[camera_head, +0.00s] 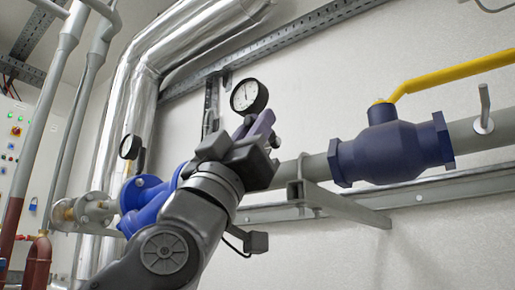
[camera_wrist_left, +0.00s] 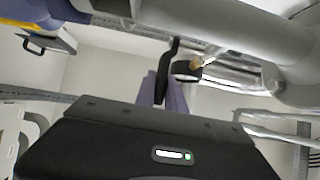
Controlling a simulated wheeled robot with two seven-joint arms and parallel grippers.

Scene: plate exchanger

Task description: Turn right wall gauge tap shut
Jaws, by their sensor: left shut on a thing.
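The right wall gauge (camera_head: 249,96) has a white dial and black rim, and stands just above my left gripper (camera_head: 262,128) in the head view. My left gripper's purple fingers are closed right under the gauge, at its tap, which they and the gripper body hide in the head view. In the left wrist view the purple fingers (camera_wrist_left: 164,90) stand on either side of a dark upright piece (camera_wrist_left: 166,70), apparently the tap's handle. A dark round body (camera_wrist_left: 186,70) with a brass-coloured fitting (camera_wrist_left: 197,62) shows beside it, likely the gauge. My right gripper is out of view.
Another gauge (camera_head: 131,147) is at the left. A blue valve (camera_head: 392,152) with a yellow lever (camera_head: 450,75) sits on the grey pipe at the right. A steel bracket (camera_head: 340,205) juts out below. Shiny insulated pipes (camera_head: 130,90) rise behind my arm.

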